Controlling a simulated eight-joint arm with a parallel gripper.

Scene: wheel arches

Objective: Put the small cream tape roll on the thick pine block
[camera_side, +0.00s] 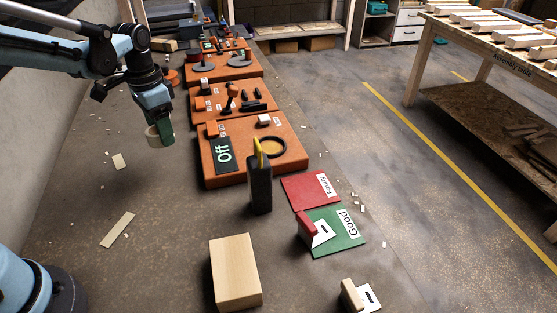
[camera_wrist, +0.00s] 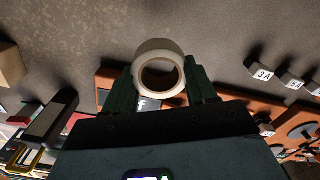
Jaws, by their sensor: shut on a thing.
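The small cream tape roll (camera_side: 152,138) is held in the air by my gripper (camera_side: 162,133) at the left of the side view. In the wrist view the roll (camera_wrist: 160,48) sits between the two green fingers of my gripper (camera_wrist: 160,80), with its hole facing the camera. The fingers are shut on it. The thick pine block (camera_side: 236,272) lies on the floor at the front centre of the side view, well apart from my gripper, with its top bare. A tan block at the left edge of the wrist view (camera_wrist: 9,66) appears to be the same block.
Orange boards (camera_side: 290,163) with small parts lie right of my gripper. A dark upright tool with a yellow handle (camera_side: 260,185) stands between them and the block. Red (camera_side: 305,190) and green (camera_side: 337,232) mats lie to the right.

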